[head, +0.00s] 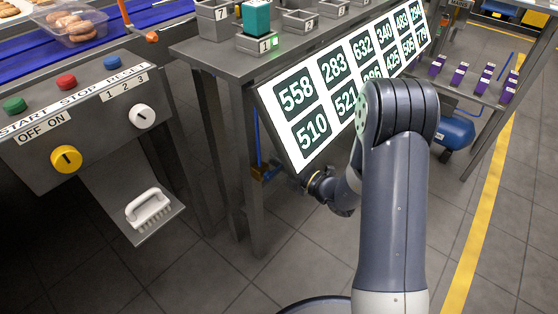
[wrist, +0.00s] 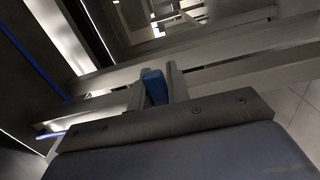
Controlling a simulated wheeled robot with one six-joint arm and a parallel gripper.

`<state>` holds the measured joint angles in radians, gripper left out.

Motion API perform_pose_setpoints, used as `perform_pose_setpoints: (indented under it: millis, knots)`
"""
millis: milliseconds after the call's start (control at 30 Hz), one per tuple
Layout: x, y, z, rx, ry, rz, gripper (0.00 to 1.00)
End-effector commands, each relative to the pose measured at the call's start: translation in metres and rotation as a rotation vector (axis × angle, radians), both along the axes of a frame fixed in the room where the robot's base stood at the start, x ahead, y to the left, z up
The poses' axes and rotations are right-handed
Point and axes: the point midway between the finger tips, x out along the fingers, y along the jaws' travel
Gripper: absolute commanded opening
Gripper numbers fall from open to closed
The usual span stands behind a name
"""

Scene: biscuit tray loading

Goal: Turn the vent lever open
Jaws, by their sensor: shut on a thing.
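The vent lever's blue handle (wrist: 154,88) stands between the two grey fingers of my gripper (wrist: 156,82) in the wrist view. The fingers are shut on it. The lever's angle and pivot cannot be made out.
A tilted panel of numbers (head: 322,88) hangs just above my wrist. The table leg (head: 242,165) is close on the left. A control box (head: 80,120) and a shelf with a white brush (head: 148,209) stand further left. A blue tank (head: 456,132) is at right.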

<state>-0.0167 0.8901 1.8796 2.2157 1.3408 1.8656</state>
Motion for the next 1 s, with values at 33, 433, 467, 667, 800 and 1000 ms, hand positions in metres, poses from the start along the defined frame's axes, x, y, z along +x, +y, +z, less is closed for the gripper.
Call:
perform_pose_setpoints:
  millis: [33,433,467,667,800,1000]
  knots:
    - [0.0,0.0,0.0,-0.001,0.001,0.0,0.0]
    - [0.0,0.0,0.0,-0.005,-0.005,0.0,0.0]
    - [0.0,0.0,0.0,-0.008,-0.008,0.0,0.0]
    - [0.0,0.0,0.005,-0.051,-0.064,0.0,0.0]
    - [-0.001,0.0,0.011,-0.108,-0.137,0.0,0.0]
    - [-0.003,0.002,0.02,-0.206,-0.262,0.0,0.0]
